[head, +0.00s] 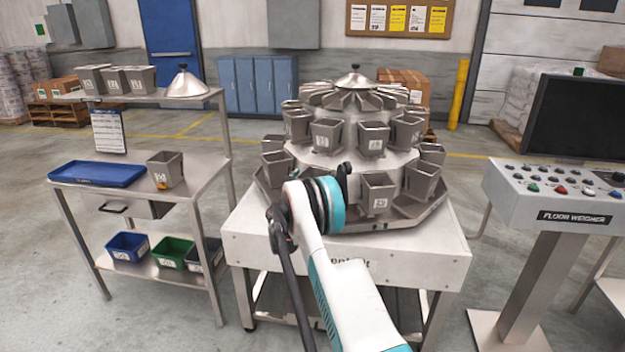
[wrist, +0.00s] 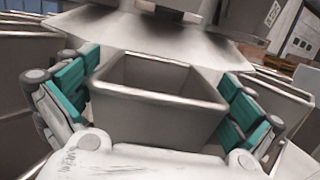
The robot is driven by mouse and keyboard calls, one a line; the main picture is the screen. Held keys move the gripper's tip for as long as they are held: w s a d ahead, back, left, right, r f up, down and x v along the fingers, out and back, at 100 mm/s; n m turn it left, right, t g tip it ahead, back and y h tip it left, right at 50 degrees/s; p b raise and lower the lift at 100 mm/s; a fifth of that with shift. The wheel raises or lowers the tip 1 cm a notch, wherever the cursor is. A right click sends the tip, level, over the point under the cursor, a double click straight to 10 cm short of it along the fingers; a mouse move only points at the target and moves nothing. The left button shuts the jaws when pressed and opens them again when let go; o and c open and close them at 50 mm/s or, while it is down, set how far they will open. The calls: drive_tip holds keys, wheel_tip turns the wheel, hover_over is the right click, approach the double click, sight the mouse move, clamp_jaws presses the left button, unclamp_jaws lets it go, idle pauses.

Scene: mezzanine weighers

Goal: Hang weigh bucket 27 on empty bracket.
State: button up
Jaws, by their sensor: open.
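In the wrist view, a grey metal weigh bucket (wrist: 155,115) sits between the two teal-padded fingers of my open gripper (wrist: 157,95). The bucket is upright and empty inside, under the weigher's sloping metal plates. No number shows on it, so I cannot tell whether it is bucket 27. In the head view, my arm's wrist covers the gripper and the bucket at the weigher's front left. Several labelled buckets hang in tiers around the weigher (head: 345,245), one (head: 378,195) just right of my wrist. Another bucket (head: 165,172), with an orange mark, stands on the side bench.
The steel bench (head: 205,182) at left also holds a blue tray (head: 97,174), with several buckets (head: 115,80) on its upper shelf. A control console (head: 545,195) stands at right. Another bucket (wrist: 272,103) is close to my right finger.

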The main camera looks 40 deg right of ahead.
drive_tip(key=v, duration=1.1)
drive_tip(key=shift+s+a, duration=0.15)
drive_tip(key=shift+a, duration=0.15)
drive_tip(key=s+a+r+m+y, duration=0.4)
drive_tip(key=s+a+r+m, duration=0.25)
drive_tip(key=r, duration=0.25)
drive_tip(key=s+a+r+m+y, duration=0.4)
drive_tip(key=s+a+r+m, duration=0.1)
drive_tip(key=a+r, duration=0.3)
drive_tip(key=s+a+f+m+y, duration=0.1)
drive_tip(key=s+a+m+y, duration=0.4)
drive_tip(key=s+a, duration=0.7)
drive_tip(key=s+a+f+m+y, duration=0.2)
drive_tip(key=s+a+m+y, duration=0.3)
drive_tip(key=s+a, duration=0.8)
drive_tip(key=s+m, duration=0.1)
drive_tip(key=s, duration=0.4)
drive_tip(key=shift+s+a, duration=0.15)
drive_tip(key=shift+a, duration=0.05)
